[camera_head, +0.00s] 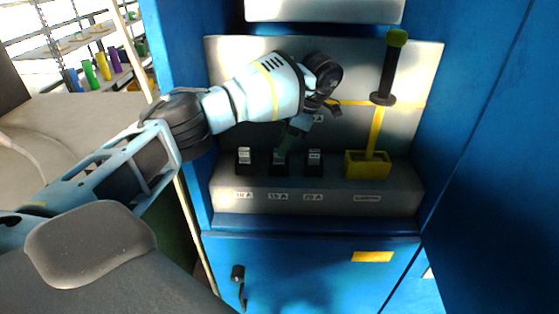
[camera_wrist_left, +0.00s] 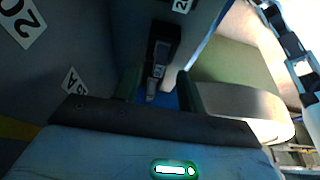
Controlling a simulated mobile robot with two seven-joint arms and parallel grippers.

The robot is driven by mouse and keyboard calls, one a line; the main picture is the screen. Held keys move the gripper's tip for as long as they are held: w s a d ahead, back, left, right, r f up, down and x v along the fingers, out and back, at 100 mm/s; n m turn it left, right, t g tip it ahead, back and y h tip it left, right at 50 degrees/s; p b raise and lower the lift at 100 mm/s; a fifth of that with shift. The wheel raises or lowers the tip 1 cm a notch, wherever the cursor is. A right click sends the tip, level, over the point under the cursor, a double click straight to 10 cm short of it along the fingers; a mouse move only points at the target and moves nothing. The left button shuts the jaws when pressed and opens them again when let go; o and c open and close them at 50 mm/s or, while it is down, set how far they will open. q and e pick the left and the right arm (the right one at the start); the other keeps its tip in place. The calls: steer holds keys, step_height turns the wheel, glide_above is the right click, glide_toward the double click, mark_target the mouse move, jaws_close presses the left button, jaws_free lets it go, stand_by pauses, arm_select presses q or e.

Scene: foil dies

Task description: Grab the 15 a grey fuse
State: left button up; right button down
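The 15 A fuse (camera_head: 279,158) stands in the middle black holder on the grey ledge, above the 15 A label (camera_head: 277,196); its upper part is partly covered by my gripper. My left gripper (camera_head: 286,146) is just above it, pointing down. In the left wrist view its two dark green fingers (camera_wrist_left: 158,88) stand apart. Between and beyond them is a black holder with a small grey fuse (camera_wrist_left: 158,62); I cannot tell whether the fingers touch any fuse. The 15 A label also shows in this view (camera_wrist_left: 72,80). My right gripper is out of view.
The 10 A fuse (camera_head: 244,157) and 20 A fuse (camera_head: 314,157) flank the middle one closely. Blue cabinet walls (camera_head: 480,120) enclose the ledge.

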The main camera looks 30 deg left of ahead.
mark_target(279, 160)
arm_select(q)
steer(key=x, duration=0.3)
steer(key=shift+s+a+f, duration=0.1)
steer(key=shift+a+f, duration=0.1)
steer(key=shift+f, duration=0.05)
jaws_close()
